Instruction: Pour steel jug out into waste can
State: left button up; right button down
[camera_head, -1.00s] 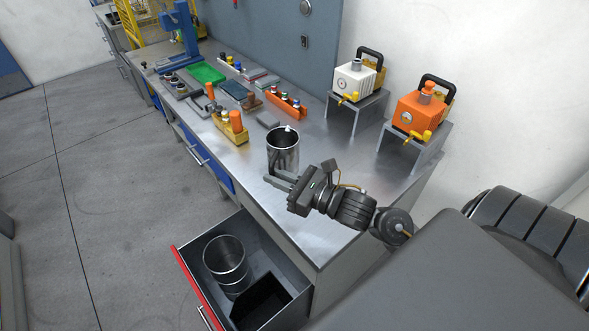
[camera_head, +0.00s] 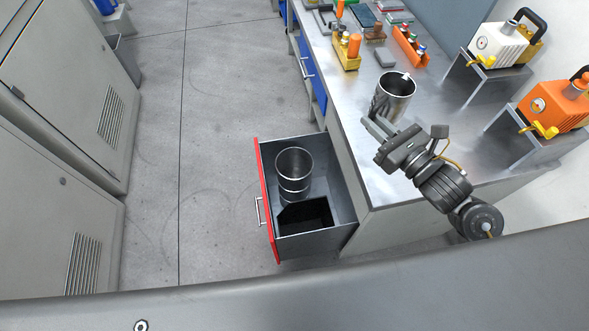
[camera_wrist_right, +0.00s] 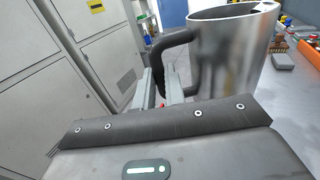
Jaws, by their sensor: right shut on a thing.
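The steel jug (camera_head: 388,107) is upright at the workbench's front edge; whether its base touches the bench is unclear. My right gripper (camera_head: 377,126) is shut on its handle. In the right wrist view the jug (camera_wrist_right: 228,55) fills the upper right, with its dark handle (camera_wrist_right: 170,42) between the fingers (camera_wrist_right: 162,88). An open-topped steel can (camera_head: 294,172) stands in the pulled-out drawer. A grey open-topped bin (camera_head: 122,62) stands by the far-left cabinets. I cannot tell for certain which is the waste can. The jug's contents are not visible. My left gripper is not in view.
The drawer (camera_head: 340,192), with a red front, also holds a black tray (camera_head: 305,214). The bench (camera_head: 425,140) carries a yellow bottle holder (camera_head: 347,52), an orange rack (camera_head: 411,47), a white pump (camera_head: 497,45) and an orange pump (camera_head: 553,107). The floor left of the drawer is clear.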

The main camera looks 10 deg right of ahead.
aim_at(294, 166)
jog(key=z, duration=0.05)
jog(key=k, duration=1.45)
jog(key=u, duration=0.95)
jog(key=i, duration=3.5)
jog(key=z, duration=0.5)
